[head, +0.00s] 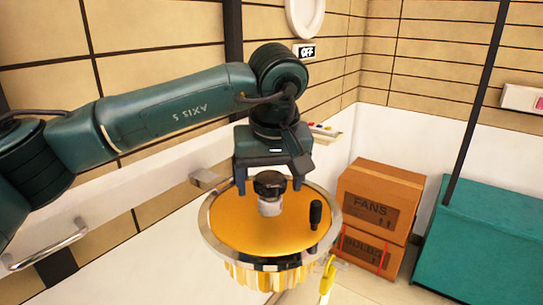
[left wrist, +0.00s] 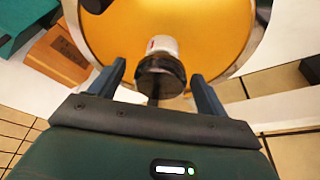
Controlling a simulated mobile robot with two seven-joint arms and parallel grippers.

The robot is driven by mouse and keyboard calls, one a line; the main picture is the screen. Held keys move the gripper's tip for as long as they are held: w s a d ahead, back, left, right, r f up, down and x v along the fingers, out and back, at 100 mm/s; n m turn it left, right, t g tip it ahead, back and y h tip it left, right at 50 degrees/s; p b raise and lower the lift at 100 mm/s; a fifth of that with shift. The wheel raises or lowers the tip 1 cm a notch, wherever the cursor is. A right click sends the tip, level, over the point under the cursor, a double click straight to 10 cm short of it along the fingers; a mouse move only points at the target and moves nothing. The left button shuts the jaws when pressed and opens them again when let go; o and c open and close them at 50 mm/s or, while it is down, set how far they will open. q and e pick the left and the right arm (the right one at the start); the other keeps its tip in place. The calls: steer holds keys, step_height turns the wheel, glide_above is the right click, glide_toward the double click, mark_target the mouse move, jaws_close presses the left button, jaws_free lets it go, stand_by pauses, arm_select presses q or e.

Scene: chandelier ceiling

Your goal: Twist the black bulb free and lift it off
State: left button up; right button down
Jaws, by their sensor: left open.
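The black bulb (head: 268,184) sits upright on a white socket (head: 270,207) at the middle of the chandelier's gold disc (head: 240,222). In the left wrist view, the black bulb (left wrist: 160,76) shows between my fingers, with the white socket (left wrist: 163,44) beyond it. My left gripper (head: 270,183) points down from above, its fingers open on either side of the bulb. In the left wrist view, a gap shows between each finger of the left gripper (left wrist: 158,70) and the bulb. My right gripper is out of view.
A small black upright handle (head: 315,214) stands on the disc at the right. A chrome rim (head: 214,241) rings the disc. Cardboard boxes (head: 378,194) and a teal cabinet (head: 485,240) stand to the right. An "OFF" sign (head: 307,51) is on the wall.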

arm_select(q)
steer(key=shift+x, duration=1.05)
steer(key=shift+c, duration=0.6)
steer(key=c, duration=0.9)
steer(key=n+y, duration=0.1)
steer(key=n, duration=0.2)
steer(key=shift+n, duration=0.4)
steer(key=shift+c, duration=0.2)
steer(key=n+p, duration=0.1)
steer(key=n, duration=0.1)
steer(key=shift+r+n+g+y, duration=0.15)
steer(key=shift+n+g+y, duration=0.15)
steer(key=shift+n+g, duration=0.1)
steer(key=shift+n, duration=0.5)
